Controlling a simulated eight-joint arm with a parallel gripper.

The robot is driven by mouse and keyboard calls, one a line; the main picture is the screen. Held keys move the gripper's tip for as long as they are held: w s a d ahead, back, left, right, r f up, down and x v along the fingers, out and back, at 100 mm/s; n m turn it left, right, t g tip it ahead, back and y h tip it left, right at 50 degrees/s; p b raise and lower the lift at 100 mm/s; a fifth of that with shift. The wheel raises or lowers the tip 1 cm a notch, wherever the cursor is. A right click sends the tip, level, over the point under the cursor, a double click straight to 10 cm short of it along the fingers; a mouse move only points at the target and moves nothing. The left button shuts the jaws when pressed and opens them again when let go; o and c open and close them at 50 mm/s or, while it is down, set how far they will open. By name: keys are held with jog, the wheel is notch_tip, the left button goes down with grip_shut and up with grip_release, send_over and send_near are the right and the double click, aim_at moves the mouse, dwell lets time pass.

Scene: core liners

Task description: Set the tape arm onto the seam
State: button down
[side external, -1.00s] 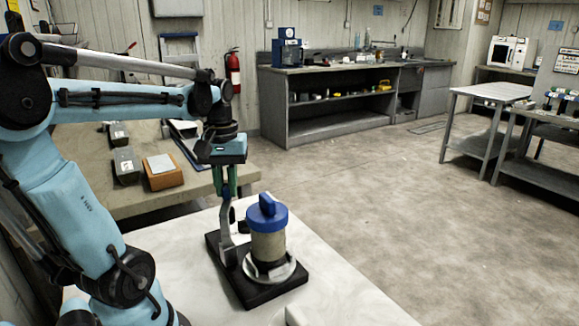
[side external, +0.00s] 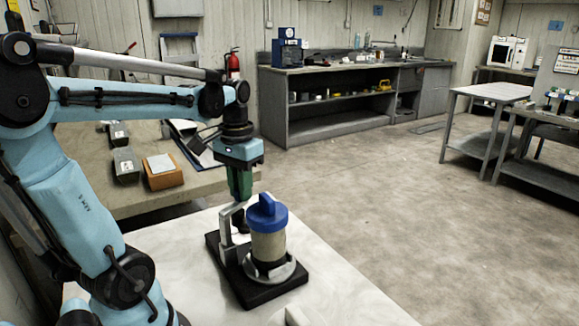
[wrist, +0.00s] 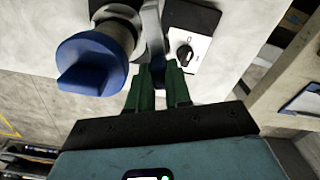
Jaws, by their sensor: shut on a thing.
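The core liner (side external: 268,243) stands upright on a black base (side external: 262,292), inside a pale ring (side external: 292,268). It has a blue cap (side external: 267,212) with a raised grip, and the cap also shows at left in the wrist view (wrist: 85,62). The grey tape arm (side external: 226,232) rises from the base at the left of the liner, its upper part leaning toward the cap. My gripper (side external: 240,199) is shut on the tape arm's upper end beside the cap. In the wrist view, the green fingers (wrist: 162,72) partly hide that end. The seam cannot be made out.
A white box with a black knob (wrist: 187,54) lies close to the fingers in the wrist view. The white table (side external: 340,300) is clear at right. Grey boxes (side external: 125,165) and an orange box (side external: 163,178) sit on the bench behind.

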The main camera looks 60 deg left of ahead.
jog(key=shift+d+f+m, duration=0.15)
jog(key=shift+d+m, duration=0.05)
jog(key=shift+m, duration=0.1)
jog(key=c, duration=1)
grip_release()
jog(key=shift+c, duration=0.2)
notch_tip(320, 180, up, 12)
jog(key=shift+f, duration=4.5)
